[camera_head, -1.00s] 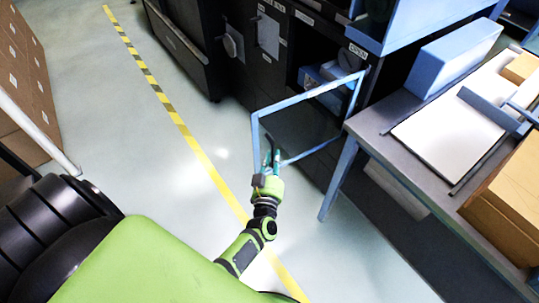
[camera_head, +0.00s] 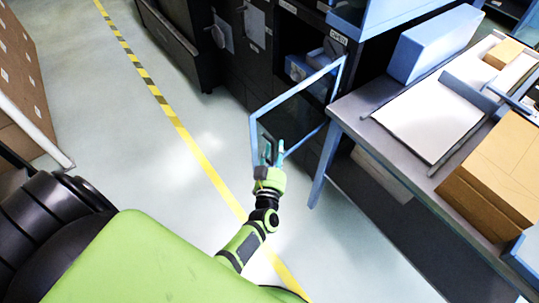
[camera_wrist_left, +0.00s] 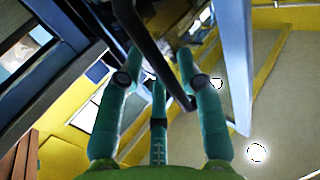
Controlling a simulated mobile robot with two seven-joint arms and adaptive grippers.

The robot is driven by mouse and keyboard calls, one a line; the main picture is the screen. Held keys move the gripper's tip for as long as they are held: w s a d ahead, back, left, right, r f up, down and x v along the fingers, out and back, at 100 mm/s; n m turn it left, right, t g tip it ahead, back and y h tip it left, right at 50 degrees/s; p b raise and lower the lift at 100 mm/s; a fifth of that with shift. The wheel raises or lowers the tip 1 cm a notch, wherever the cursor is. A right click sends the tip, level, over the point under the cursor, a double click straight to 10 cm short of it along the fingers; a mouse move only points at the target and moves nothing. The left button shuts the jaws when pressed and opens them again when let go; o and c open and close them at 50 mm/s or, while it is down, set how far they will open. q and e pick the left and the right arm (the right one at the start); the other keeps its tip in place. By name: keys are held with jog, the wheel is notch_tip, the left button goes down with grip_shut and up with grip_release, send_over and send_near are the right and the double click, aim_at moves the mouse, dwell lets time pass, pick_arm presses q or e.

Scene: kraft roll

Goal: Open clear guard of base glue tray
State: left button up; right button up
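The clear guard (camera_head: 297,90) is a blue-framed see-through panel. It stands swung out from the dark machine, its far side near the label "OPEN" (camera_head: 338,38). My left gripper (camera_head: 272,151) is at the guard's outer lower corner. In the left wrist view its teal fingers (camera_wrist_left: 157,75) stand apart around a dark bar (camera_wrist_left: 150,45), probably the guard's handle. I cannot see a firm grip on it. A pale blue frame edge (camera_wrist_left: 235,60) shows to their right. The glue tray is not clearly visible; blue parts (camera_head: 297,68) show inside the machine opening. My right gripper is out of view.
A grey table (camera_head: 375,135) with blue legs stands close right of the guard. It carries a white sheet (camera_head: 430,115), a blue box (camera_head: 435,42) and cardboard pieces (camera_head: 500,165). Open floor with a yellow-black line (camera_head: 185,135) lies left. Brown cartons (camera_head: 22,70) stand far left.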

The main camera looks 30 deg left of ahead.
pick_arm(q)
jog(key=shift+s+a+f, duration=0.15)
jog(key=shift+s+f, duration=0.05)
jog(key=shift+f, duration=0.1)
jog(key=v, duration=0.6)
jog(key=shift+s+d, duration=0.3)
jog(key=shift+d, duration=0.05)
jog(key=s+d+f+m+g+h, duration=0.35)
jog(key=s+f, duration=0.25)
jog(key=f, duration=0.5)
jog(key=s+d+f+m+g+h, duration=0.2)
jog(key=s+d+f+g+h, duration=0.3)
jog(key=f, duration=0.6)
jog(key=s+a+f+g, duration=0.2)
jog(key=s+a+f, duration=0.1)
jog(key=s, duration=0.5)
jog(key=s+a+f+g+y, duration=0.1)
jog(key=s+a+f+g, duration=0.2)
jog(key=s, duration=0.5)
jog(key=s+a+f+m+g+y, duration=0.1)
jog(key=s+a+f+g, duration=0.1)
jog(key=s+f, duration=0.3)
jog(key=s+a, duration=0.1)
jog(key=s, duration=0.3)
jog(key=shift+f, duration=0.2)
